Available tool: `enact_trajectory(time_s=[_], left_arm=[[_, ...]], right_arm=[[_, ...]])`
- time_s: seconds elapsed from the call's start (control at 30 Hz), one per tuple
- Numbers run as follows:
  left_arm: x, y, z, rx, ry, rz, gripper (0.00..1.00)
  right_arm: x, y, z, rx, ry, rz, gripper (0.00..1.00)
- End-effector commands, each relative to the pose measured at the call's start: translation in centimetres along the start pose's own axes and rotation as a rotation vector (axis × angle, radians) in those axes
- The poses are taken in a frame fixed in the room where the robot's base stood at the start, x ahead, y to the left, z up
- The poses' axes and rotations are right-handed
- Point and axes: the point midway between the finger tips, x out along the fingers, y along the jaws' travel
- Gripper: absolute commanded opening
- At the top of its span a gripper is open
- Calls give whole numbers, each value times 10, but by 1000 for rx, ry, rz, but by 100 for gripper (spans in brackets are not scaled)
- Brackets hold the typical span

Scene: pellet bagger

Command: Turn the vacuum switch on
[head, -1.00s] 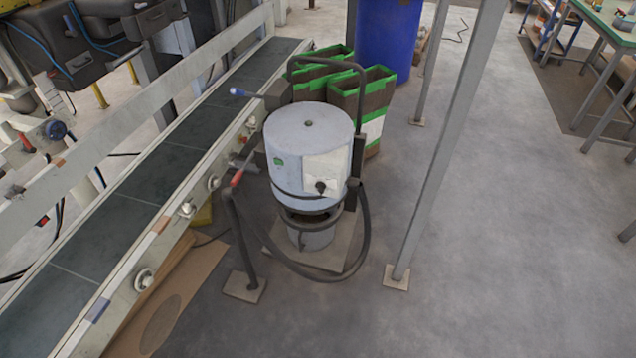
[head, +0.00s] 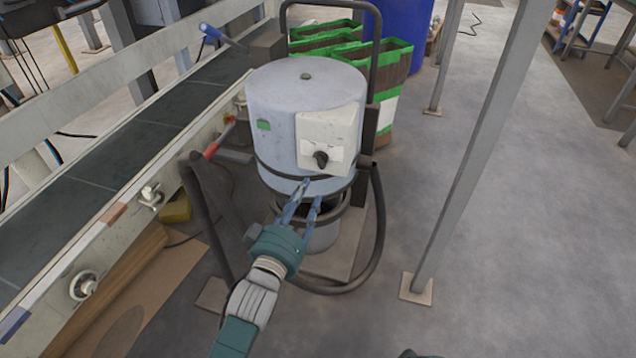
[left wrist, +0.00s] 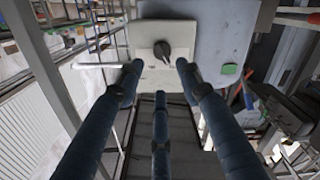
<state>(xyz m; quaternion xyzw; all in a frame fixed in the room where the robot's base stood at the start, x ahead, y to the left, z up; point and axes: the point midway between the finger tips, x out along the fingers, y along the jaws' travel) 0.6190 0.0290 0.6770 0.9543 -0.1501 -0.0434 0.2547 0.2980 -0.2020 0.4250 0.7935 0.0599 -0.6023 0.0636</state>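The vacuum (head: 285,120) is a pale grey-blue drum on a dark stand. A white switch box (head: 338,128) on its front carries a dark rotary knob, the vacuum switch (head: 320,158). My left gripper (head: 306,190) is below and a little left of the knob in the head view, with its blue fingers apart and pointing up towards it. In the left wrist view the knob (left wrist: 162,50) and white box (left wrist: 150,38) lie ahead, beyond the open fingers (left wrist: 160,80). Nothing is between the fingers.
A conveyor (head: 120,180) runs along the left. A red-tipped lever (head: 215,147) and a black hose (head: 378,235) flank the vacuum. A grey post (head: 475,150) stands at the right. Green-edged bags (head: 395,62) and a blue barrel (head: 402,30) are behind.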

Motion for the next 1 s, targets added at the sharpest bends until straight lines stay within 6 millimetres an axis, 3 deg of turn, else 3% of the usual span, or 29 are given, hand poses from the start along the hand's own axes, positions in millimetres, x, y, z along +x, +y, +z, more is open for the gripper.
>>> enact_trajectory(time_s=[0.6, 1.0], left_arm=[[96, 2, -2, -2, 6, 4, 36], [107, 2, -3, -1, 5, 3, 36]], right_arm=[[-67, 3, -6, 4, 37, 6, 44], [-75, 3, -6, 5, 38, 7, 44]])
